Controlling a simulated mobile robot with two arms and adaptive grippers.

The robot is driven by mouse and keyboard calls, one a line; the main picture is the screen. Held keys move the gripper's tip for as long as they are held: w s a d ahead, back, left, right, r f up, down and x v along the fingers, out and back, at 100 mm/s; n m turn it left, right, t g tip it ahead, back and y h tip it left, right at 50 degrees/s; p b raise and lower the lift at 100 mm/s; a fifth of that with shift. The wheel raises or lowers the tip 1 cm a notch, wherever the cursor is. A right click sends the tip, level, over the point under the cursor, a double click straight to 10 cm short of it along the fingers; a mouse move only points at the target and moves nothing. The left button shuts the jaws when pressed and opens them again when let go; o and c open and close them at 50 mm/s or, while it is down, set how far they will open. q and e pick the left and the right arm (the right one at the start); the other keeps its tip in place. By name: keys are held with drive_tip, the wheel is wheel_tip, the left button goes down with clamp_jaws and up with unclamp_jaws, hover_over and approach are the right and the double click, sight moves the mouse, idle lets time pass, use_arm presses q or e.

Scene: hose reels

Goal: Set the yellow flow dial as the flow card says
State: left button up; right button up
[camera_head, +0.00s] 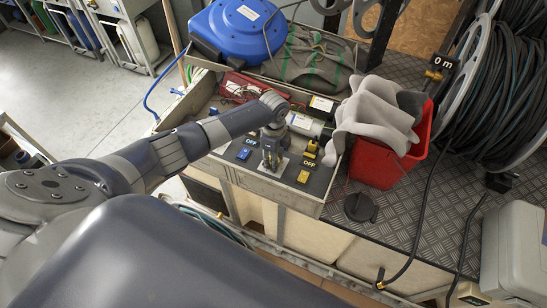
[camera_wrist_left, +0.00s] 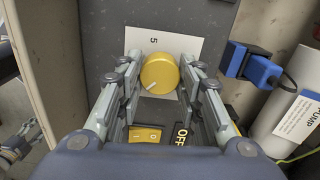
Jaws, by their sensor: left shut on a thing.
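The yellow flow dial (camera_wrist_left: 159,73) sits on a white plate (camera_wrist_left: 188,45) marked with a 5, which reads sideways in the left wrist view. A white pointer line on the dial aims at the picture's lower left. My left gripper (camera_wrist_left: 160,82) is shut on the dial, one finger on each side. In the head view my left gripper (camera_head: 271,158) reaches down to the panel (camera_head: 258,182) and hides most of the dial. No sheet that I can read as the flow card shows. My right gripper is not in view.
A yellow rocker switch (camera_wrist_left: 146,134) lies close to the dial, beside a black OFF label (camera_wrist_left: 181,134). A blue connector (camera_wrist_left: 252,66) and a pale cylinder labelled PUMP (camera_wrist_left: 296,105) stand to the right. A red bin (camera_head: 388,162) with grey cloth stands right of the panel.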

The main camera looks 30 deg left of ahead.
use_arm(q)
drive_tip(key=shift+m, duration=1.8)
drive_tip(key=o, duration=1.1)
drive_tip(key=shift+c, duration=0.2)
wheel_tip(320, 180, up, 12)
drive_tip(key=shift+f, duration=0.1)
